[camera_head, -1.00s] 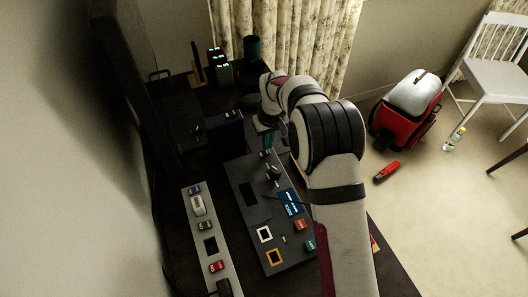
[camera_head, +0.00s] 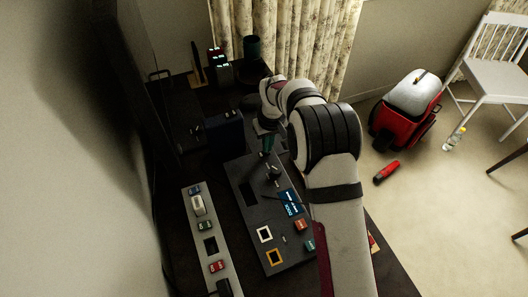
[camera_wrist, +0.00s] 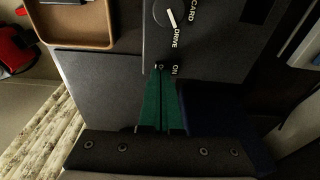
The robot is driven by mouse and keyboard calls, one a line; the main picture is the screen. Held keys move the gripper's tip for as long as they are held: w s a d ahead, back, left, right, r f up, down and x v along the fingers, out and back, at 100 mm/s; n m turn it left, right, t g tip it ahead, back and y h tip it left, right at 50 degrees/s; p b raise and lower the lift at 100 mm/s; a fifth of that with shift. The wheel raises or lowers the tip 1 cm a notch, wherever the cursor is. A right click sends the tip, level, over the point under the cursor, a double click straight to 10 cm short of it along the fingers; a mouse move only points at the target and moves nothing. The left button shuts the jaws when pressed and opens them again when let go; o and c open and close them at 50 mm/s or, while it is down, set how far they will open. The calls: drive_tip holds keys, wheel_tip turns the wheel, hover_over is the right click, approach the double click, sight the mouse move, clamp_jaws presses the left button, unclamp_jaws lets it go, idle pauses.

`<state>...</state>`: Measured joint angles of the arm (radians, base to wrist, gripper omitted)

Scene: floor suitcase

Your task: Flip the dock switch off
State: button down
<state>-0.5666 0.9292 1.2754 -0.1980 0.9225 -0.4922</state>
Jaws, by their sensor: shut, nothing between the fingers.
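The dark grey control panel (camera_head: 251,222) lies on the dark desk, with a knob (camera_head: 273,172) near its far end. In the wrist view the small dock switch (camera_wrist: 160,67) sits near the panel's edge, beside the word ON and below the DRIVE and CARD knob (camera_wrist: 169,16). My gripper (camera_wrist: 160,73) has its green fingers shut together and empty, tips right at the switch; they hide part of it, and I cannot tell contact or the lever's position. In the head view my gripper (camera_head: 268,148) is over the panel's far end.
A dark blue box (camera_head: 226,131) stands left of my gripper. A white power strip (camera_head: 216,243) runs left of the panel. Small lit devices (camera_head: 221,68) stand at the back. A brown tray (camera_wrist: 77,42) lies beside the panel in the wrist view.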

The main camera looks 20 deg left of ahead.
drive_tip(key=shift+f, duration=0.25)
drive_tip(key=shift+r, duration=3.5)
drive_tip(key=s+d+r+m, duration=0.3)
drive_tip(key=s+d+r, duration=0.25)
drive_tip(key=d, duration=0.25)
drive_tip(key=s+d+r+m, duration=0.4)
drive_tip(key=s+d+r, duration=0.15)
drive_tip(key=d, duration=0.35)
drive_tip(key=s+d+m, duration=0.3)
drive_tip(key=s+d, duration=0.1)
drive_tip(key=s, duration=0.6)
drive_tip(key=s+d+m+g, duration=0.1)
drive_tip(key=s+d+m, duration=0.3)
drive_tip(key=s, duration=0.7)
drive_tip(key=shift+d+f+m+y, duration=0.3)
drive_tip(key=shift+d+f, duration=0.1)
drive_tip(key=shift+d, duration=0.05)
